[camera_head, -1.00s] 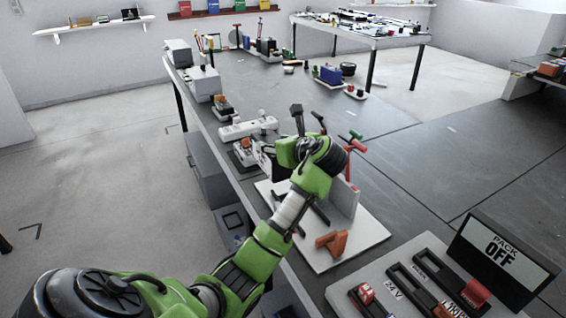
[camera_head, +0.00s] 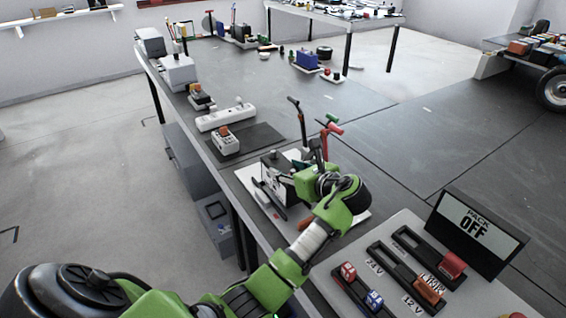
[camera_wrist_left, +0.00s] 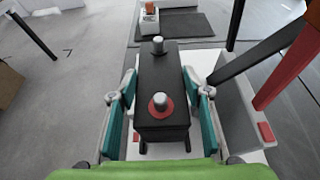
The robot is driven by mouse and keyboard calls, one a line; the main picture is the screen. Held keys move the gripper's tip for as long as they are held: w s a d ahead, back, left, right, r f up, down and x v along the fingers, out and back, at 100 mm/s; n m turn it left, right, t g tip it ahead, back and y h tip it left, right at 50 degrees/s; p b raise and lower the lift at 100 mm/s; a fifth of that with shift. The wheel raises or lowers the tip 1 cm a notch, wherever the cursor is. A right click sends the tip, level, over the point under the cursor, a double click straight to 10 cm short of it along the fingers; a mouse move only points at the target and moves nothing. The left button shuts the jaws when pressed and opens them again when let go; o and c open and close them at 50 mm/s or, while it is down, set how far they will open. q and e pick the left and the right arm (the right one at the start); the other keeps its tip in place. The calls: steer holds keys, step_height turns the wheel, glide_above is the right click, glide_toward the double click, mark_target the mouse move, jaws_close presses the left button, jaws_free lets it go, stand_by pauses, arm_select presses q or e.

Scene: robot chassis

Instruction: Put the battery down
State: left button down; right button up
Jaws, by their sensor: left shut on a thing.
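The battery (camera_wrist_left: 163,100) is a black box with two round posts on top, one with a red collar. In the head view the battery (camera_head: 272,168) is partly hidden by my arm. My left gripper (camera_wrist_left: 160,85) is shut on it, with a teal finger along each long side. In the head view my left gripper (camera_head: 287,186) is over a white board (camera_head: 355,214). I cannot tell whether the battery touches the board. My right gripper is not in view.
A dark mat (camera_head: 262,136) lies beyond the battery, with a small device (camera_head: 225,141) on it. A white power strip (camera_head: 226,117) is behind. Upright clamps with red and green handles (camera_head: 330,126) stand close to the right. A panel reading "PACK OFF" (camera_head: 478,235) stands at the front right.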

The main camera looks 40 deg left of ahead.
arm_select(q)
steer(key=shift+w+f, duration=0.1)
steer(key=shift+f, duration=1.15)
steer(key=c, duration=1.3)
jaws_free()
steer(key=shift+d+f, duration=0.1)
steer(key=shift+f, duration=0.25)
steer(key=shift+o, duration=0.9)
steer(key=shift+s, duration=0.2)
steer(key=shift+d+r, duration=0.1)
steer(key=shift+s+d+r, duration=0.15)
steer(key=shift+d, duration=0.25)
steer(key=v, duration=1.1)
